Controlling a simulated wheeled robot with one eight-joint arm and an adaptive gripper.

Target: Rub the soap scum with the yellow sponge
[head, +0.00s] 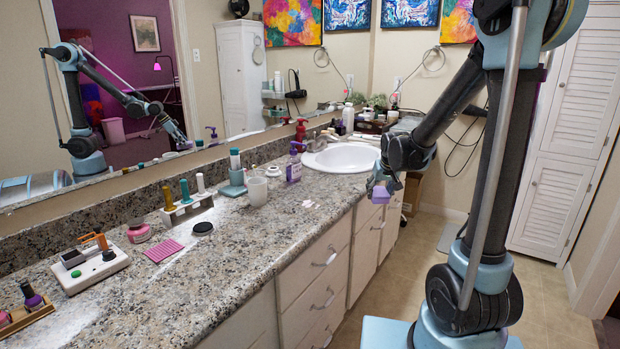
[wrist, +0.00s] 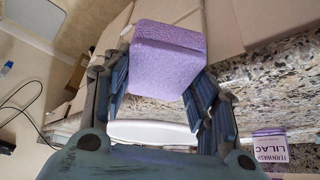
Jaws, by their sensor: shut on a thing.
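My gripper (head: 378,184) is shut on a purple sponge (head: 381,195), a block held in the air just off the counter's front edge, near the sink. The wrist view shows the purple sponge (wrist: 168,55) between both fingers. I see no yellow sponge in either view. A pale, slightly pinkish patch (head: 310,204) on the speckled counter (head: 255,235) may be the soap scum; I cannot tell for sure. It lies to the left of my gripper, apart from the sponge. A whitish streak (head: 178,262) also marks the counter further left.
A white sink (head: 342,157) is set in the counter. A pink ribbed pad (head: 163,251) lies nearer. Drawers (head: 315,275) with handles front the counter.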

